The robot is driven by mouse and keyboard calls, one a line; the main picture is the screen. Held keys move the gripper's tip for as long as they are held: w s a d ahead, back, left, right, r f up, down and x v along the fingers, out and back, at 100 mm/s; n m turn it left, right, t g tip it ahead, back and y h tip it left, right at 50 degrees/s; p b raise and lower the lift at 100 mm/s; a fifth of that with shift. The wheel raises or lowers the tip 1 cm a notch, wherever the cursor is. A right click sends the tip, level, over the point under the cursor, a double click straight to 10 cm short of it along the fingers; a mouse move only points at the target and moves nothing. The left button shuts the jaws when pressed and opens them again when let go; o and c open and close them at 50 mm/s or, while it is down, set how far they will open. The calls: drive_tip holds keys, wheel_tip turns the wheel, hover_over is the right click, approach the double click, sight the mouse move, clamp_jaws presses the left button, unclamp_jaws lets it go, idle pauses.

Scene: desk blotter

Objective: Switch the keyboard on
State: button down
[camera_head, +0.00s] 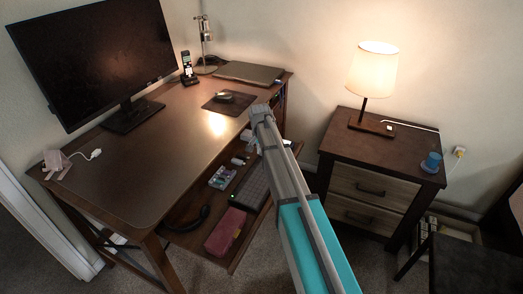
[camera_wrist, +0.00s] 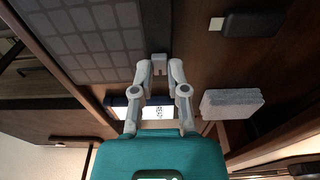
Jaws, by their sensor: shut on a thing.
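The keyboard (camera_head: 250,188) lies on the pull-out shelf under the desk top, partly covered by my arm in the head view. In the wrist view its dark grey keys (camera_wrist: 90,40) fill the upper left. A small grey piece (camera_wrist: 158,58), which looks like its switch, sits at the keyboard's edge. My gripper (camera_wrist: 158,66) is at that edge, with its fingertips closed on the small piece. Which way the switch is set cannot be told. In the head view my gripper cannot be made out clearly.
The shelf also holds a red case (camera_head: 226,231), a grey block (camera_wrist: 232,104), a black stick (camera_wrist: 250,23) and a box with a white label (camera_wrist: 152,113) behind my fingers. The desk top (camera_head: 150,150) overhangs the shelf. A nightstand (camera_head: 385,150) stands to the right.

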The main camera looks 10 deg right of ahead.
drive_tip(key=shift+w+g+y, duration=0.15)
drive_tip(key=shift+g+y, duration=0.25)
drive_tip(key=shift+g, duration=0.1)
drive_tip(key=c, duration=0.6)
unclamp_jaws()
drive_tip(key=shift+c, duration=0.2)
